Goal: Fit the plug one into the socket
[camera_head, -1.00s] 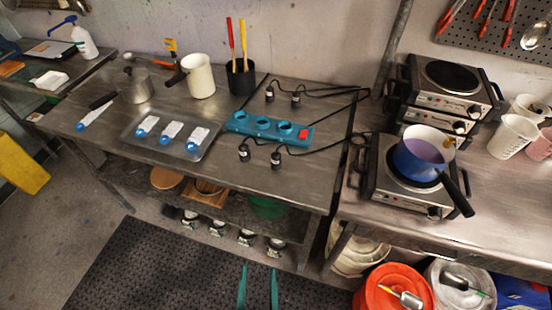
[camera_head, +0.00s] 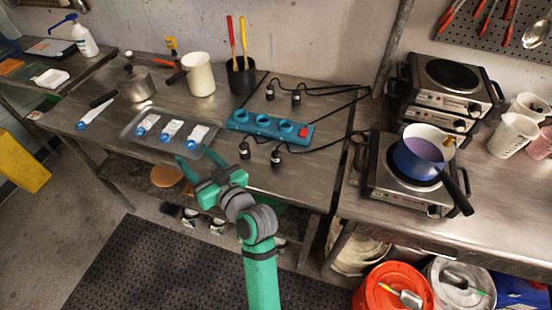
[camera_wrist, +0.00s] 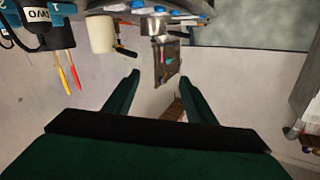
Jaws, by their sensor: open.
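Several black plugs with cords lie around the blue socket strip (camera_head: 268,126) on the steel table. Two, a plug (camera_head: 270,92) and another plug (camera_head: 295,97), are behind it; a third plug (camera_head: 244,152) and one more (camera_head: 276,158) are in front. The strip has round sockets and a red switch at its right end. In the wrist view, a black plug (camera_wrist: 45,20) bears upside-down lettering that seems to read TWO. I cannot tell which is plug one. My gripper (camera_head: 192,153) is open and empty, near the table's front edge, left of the front plugs.
A tray (camera_head: 140,137) with blue-and-white items lies behind my gripper. A white jug (camera_head: 199,75) and a black pot (camera_head: 242,80) with red and yellow handles stand at the back. A hot plate (camera_head: 400,195) with a blue pan (camera_head: 415,160) is on the right.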

